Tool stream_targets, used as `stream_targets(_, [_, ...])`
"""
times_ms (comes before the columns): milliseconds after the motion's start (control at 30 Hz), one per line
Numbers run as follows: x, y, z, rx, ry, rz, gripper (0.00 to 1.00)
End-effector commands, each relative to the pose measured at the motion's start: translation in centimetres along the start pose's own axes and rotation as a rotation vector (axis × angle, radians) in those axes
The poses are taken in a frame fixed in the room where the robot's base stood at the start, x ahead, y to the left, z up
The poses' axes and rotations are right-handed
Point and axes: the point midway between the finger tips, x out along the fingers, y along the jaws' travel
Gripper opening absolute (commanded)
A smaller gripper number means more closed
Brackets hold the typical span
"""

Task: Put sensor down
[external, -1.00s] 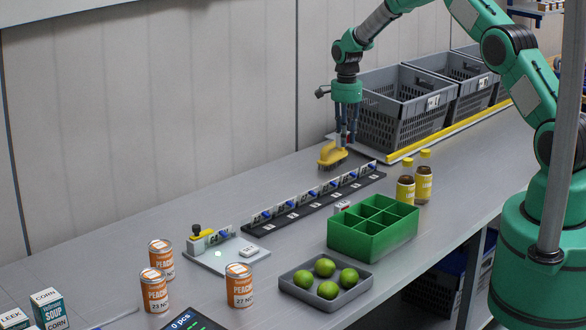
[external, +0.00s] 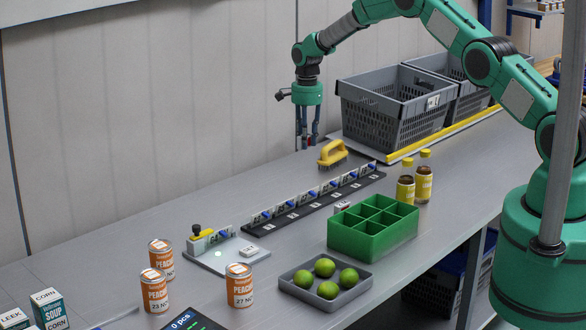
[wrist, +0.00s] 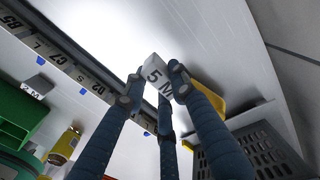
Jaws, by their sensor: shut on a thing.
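My gripper (external: 308,143) hangs above the far edge of the grey bench, beside the back wall and left of the yellow brush. In the wrist view, its blue fingers (wrist: 153,85) are closed around a small white block marked "5 M" (wrist: 155,70), which looks like the sensor. The block sits tilted at the fingertips. I cannot make it out in the external view. A long dark rail (external: 310,200) with numbered slots and blue clips lies in front of the gripper. A light plate (external: 215,262) with a yellow-topped fixture lies at the rail's left end.
The yellow brush (external: 332,152) stands just right of my gripper; grey crates (external: 395,105) are further right. A green divided box (external: 365,245), a tray of limes (external: 345,297), cans (external: 240,286) and bottles (external: 405,187) occupy the front. The back left of the bench is clear.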

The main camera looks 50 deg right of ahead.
Motion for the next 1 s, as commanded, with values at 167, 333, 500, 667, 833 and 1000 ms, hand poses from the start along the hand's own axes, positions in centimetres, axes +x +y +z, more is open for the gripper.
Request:
stream_targets(167, [0.0,0.0,0.0,0.000,0.000,0.000,0.00])
stream_targets(333, [0.9,0.0,0.0,0.000,0.000,0.000,0.00])
stream_targets(500, [3.3,0.1,0.0,0.000,0.000,0.003,0.00])
stream_targets(667, [5.3,0.1,0.0,0.000,0.000,0.001,0.00])
stream_targets(833, [6.2,0.1,0.0,0.000,0.000,0.000,0.00])
stream_targets(1000, [6.3,0.0,0.0,0.000,0.000,0.000,0.00])
